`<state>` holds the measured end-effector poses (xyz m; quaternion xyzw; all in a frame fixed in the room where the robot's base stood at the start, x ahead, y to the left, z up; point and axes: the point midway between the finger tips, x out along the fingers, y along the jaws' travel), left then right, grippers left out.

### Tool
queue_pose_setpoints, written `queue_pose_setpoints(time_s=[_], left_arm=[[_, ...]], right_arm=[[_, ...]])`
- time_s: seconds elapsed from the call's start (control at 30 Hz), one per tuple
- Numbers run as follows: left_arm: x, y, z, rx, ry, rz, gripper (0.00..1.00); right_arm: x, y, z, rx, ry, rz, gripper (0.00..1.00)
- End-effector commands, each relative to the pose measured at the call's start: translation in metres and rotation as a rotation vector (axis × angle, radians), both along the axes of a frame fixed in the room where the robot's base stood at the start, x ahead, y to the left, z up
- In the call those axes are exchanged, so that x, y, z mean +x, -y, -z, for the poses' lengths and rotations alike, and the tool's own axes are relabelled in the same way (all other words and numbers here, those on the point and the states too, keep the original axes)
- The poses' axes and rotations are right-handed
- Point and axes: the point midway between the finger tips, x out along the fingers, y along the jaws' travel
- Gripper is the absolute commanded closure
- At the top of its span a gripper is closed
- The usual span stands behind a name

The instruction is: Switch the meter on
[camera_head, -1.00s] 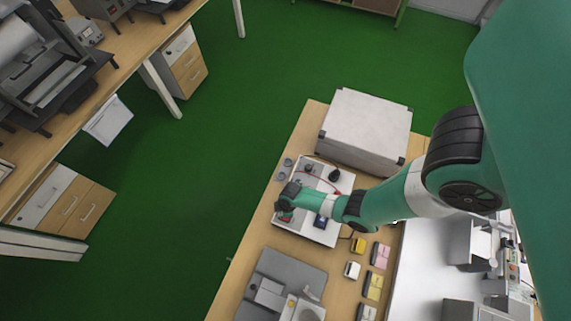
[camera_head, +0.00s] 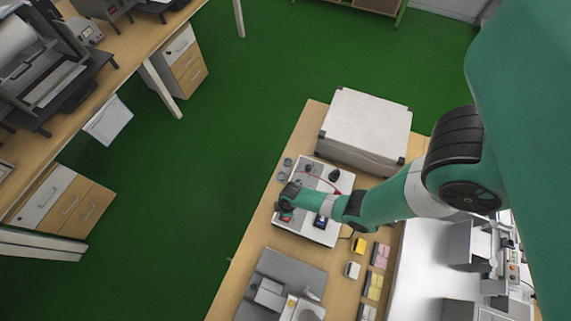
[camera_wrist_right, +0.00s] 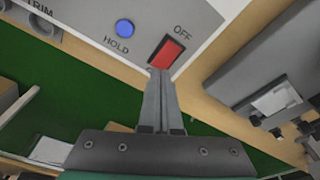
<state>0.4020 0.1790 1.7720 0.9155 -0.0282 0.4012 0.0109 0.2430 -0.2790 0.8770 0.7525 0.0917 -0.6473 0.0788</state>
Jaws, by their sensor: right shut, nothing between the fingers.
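The meter (camera_head: 312,231) is a light grey-white box with dark knobs and a red lead, on the wooden bench; my right arm covers part of it. In the right wrist view its panel (camera_wrist_right: 92,16) carries a blue HOLD button (camera_wrist_right: 125,27) and a red rocker switch (camera_wrist_right: 167,50) with OFF printed by its upper end. My right gripper (camera_wrist_right: 160,74) is shut and empty, its fingertips at the lower end of the red switch. I cannot tell whether they touch it. The fingertips hide part of a label there. My left gripper is not in view.
A large white box (camera_head: 367,126) stands behind the meter. A grey device (camera_head: 287,270) is on the near side of the bench. Yellow and pink small items (camera_head: 378,270) lie to the right. Green floor (camera_head: 190,190) is open to the left.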

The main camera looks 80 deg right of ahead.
Motion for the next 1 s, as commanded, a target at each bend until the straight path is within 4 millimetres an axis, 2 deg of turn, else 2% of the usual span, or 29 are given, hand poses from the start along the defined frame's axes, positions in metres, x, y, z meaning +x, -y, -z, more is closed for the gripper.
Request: queue_pose_setpoints(time_s=[1.0], left_arm=[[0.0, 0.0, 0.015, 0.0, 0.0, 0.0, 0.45]], right_arm=[[0.0, 0.0, 0.016, 0.0, 0.0, 0.0, 1.0]])
